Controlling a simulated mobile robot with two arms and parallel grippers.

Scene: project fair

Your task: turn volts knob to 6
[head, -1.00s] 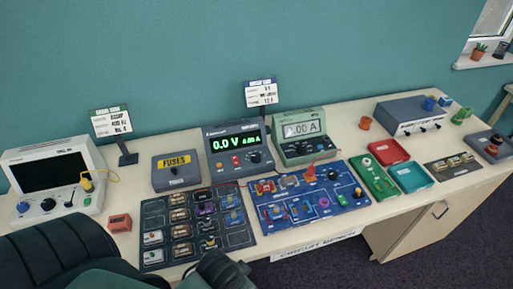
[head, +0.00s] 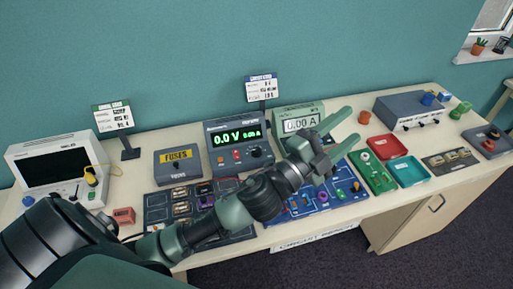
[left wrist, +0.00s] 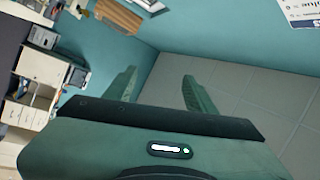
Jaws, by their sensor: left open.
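The power supply (head: 226,160) is a dark grey box at the back middle of the bench, its green display (head: 236,136) reading 0.0 V. A black round knob (head: 255,152) shows on the right of its front face, next to small red buttons; its label and pointer are too small to read. My left gripper (head: 353,124) is open and empty, raised in front of the green ammeter, right of the knob and apart from it. In the left wrist view, its two green fingers (left wrist: 158,85) stand apart with nothing between them. My right gripper is not seen.
The green ammeter (head: 299,110) stands right of the supply, the fuses box (head: 178,168) left of it. My left arm crosses over the dark parts board and partly hides the blue circuit board (head: 325,199). Red and teal trays (head: 408,173) lie to the right.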

